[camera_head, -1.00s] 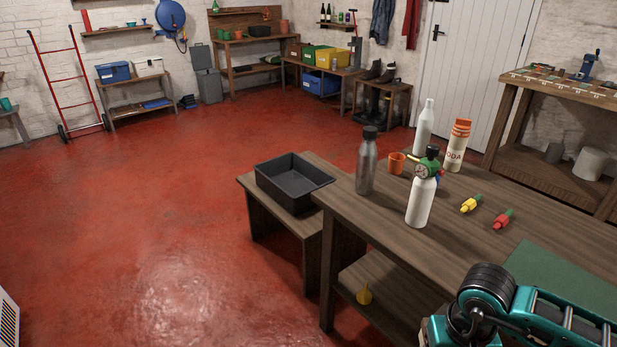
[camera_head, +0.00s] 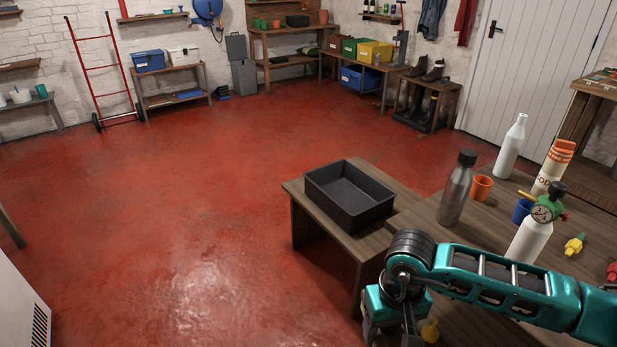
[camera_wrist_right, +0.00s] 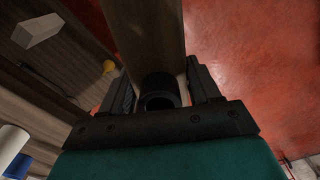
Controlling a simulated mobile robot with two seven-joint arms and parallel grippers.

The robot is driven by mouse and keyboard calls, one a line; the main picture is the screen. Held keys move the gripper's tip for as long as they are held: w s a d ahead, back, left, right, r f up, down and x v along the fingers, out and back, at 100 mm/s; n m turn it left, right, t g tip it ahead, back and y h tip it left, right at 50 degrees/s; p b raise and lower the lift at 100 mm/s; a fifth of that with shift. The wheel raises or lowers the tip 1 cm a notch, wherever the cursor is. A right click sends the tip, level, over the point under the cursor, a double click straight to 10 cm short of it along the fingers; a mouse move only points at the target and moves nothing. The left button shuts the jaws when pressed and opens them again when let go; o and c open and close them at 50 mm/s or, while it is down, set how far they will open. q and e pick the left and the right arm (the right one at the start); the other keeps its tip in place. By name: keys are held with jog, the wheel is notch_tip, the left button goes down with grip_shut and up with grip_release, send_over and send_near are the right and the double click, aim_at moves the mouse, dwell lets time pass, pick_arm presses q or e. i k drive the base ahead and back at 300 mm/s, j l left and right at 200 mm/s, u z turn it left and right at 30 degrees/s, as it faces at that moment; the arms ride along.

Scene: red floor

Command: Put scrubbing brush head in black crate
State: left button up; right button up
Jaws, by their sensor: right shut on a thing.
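The black crate (camera_head: 372,217) stands upright on a low wooden bench in the head view. It looks empty. My right gripper (camera_head: 392,328) hangs in front of the bench at the lower edge of the head view, nearer to me and below the crate. In the right wrist view my right gripper (camera_wrist_right: 162,88) is shut on a long tan wooden block with a dark round socket, which looks like the scrubbing brush head (camera_wrist_right: 148,38). In the head view I cannot make out the held piece. My left gripper is not in view.
The workbench at right holds a steel bottle (camera_head: 457,188), an orange cup (camera_head: 481,188), a white bottle (camera_head: 510,146), a gauge-topped bottle (camera_head: 528,240) and a yellow fitting (camera_head: 574,244). A yellow funnel (camera_head: 430,331) sits low beside my gripper. Red floor left of the bench is clear.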

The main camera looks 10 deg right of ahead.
aim_at(346, 202)
jog(key=i+j+u, duration=0.3)
jog(key=i, duration=0.2)
jog(key=i+u, duration=0.35)
jog(key=i+z, duration=0.15)
jog(key=i, duration=0.45)
jog(key=i+j+z, duration=0.15)
jog(key=i, duration=0.5)
jog(key=i+z, duration=0.35)
jog(key=i+l+z, duration=0.1)
jog(key=z, duration=0.25)
jog(key=i+z, duration=0.75)
jog(key=z, duration=0.2)
